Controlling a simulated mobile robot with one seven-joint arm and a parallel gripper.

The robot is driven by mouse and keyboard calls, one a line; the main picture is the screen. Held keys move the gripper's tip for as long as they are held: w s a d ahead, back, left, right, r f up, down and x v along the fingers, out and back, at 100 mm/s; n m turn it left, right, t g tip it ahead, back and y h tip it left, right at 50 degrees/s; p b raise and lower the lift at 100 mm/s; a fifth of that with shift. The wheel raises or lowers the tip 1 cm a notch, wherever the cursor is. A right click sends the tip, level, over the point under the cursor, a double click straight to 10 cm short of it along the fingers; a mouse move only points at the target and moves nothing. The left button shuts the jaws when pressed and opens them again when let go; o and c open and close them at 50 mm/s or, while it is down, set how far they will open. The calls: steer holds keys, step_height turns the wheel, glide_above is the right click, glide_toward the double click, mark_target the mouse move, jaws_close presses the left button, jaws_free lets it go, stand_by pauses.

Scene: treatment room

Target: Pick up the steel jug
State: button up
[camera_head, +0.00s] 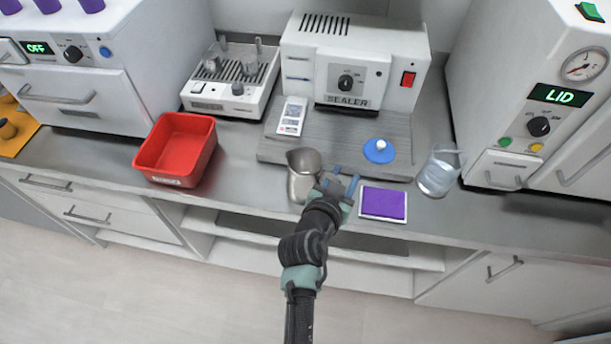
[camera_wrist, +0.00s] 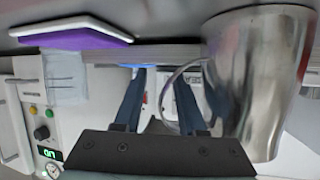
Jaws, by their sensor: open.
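The steel jug (camera_head: 303,174) stands upright near the counter's front edge, in the middle of the head view. In the wrist view the jug (camera_wrist: 258,85) fills the right side, and its thin loop handle (camera_wrist: 168,98) reaches left towards the fingers. My gripper (camera_head: 343,178) is just right of the jug, on its handle side. In the wrist view my gripper (camera_wrist: 160,72) has its two dark fingers apart, with part of the handle showing between them. The right finger overlaps the handle in that view; I cannot tell whether they touch. The jug is not gripped.
A purple pad in a white tray (camera_head: 383,203) lies close right of my gripper. A clear beaker (camera_head: 438,173) stands farther right. Behind are a grey ribbed mat (camera_head: 340,130), a blue lid (camera_head: 379,151) and the sealer (camera_head: 350,60). A red bin (camera_head: 176,150) is left; bare counter separates it from the jug.

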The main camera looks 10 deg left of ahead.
jaws_close()
steer(key=shift+w+r, duration=0.1)
steer(key=shift+r, duration=0.05)
stand_by(1.1)
